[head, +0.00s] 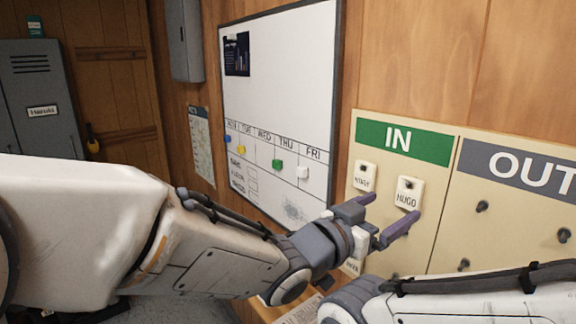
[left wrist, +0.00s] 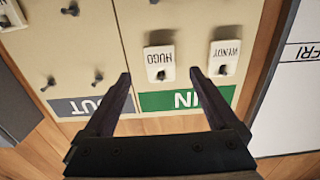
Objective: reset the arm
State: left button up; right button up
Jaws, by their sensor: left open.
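My left gripper (head: 395,206) is open in front of the IN side (head: 440,235) of a cream tag board. Its purple-grey fingers are spread with nothing between them. A white tag reading HUGO (head: 408,193) hangs on a peg beyond the fingertips. In the left wrist view the HUGO tag (left wrist: 159,63) shows between the two fingers (left wrist: 160,76), upside down, and I cannot tell the gap in depth. My right arm's link (head: 470,303) shows at the lower right; its gripper is out of view.
A second name tag (head: 364,176) hangs left of HUGO; another low one is partly hidden by my gripper. The OUT side (head: 515,225) has bare pegs. A whiteboard (head: 280,100) with magnets and grey lockers (head: 38,95) stand to the left.

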pick_arm(q)
jog(key=b+v, duration=0.1)
jog(key=v, duration=0.4)
jog(key=p+x, duration=0.1)
jog(key=x, duration=0.2)
jog(key=p+x, duration=0.2)
jog(key=x, duration=0.2)
jog(key=r+p+x, duration=0.1)
jog(key=p+x, duration=0.1)
jog(key=x, duration=0.2)
jog(key=t, duration=0.1)
send_near(408, 193)
jog(key=w+a+f, duration=0.2)
jog(key=w, duration=0.1)
jog(key=shift+w+a+f+n+t+y+b, duration=0.3)
jog(key=shift+w+a+f+n+y+b, duration=0.25)
jog(key=shift+f, duration=0.2)
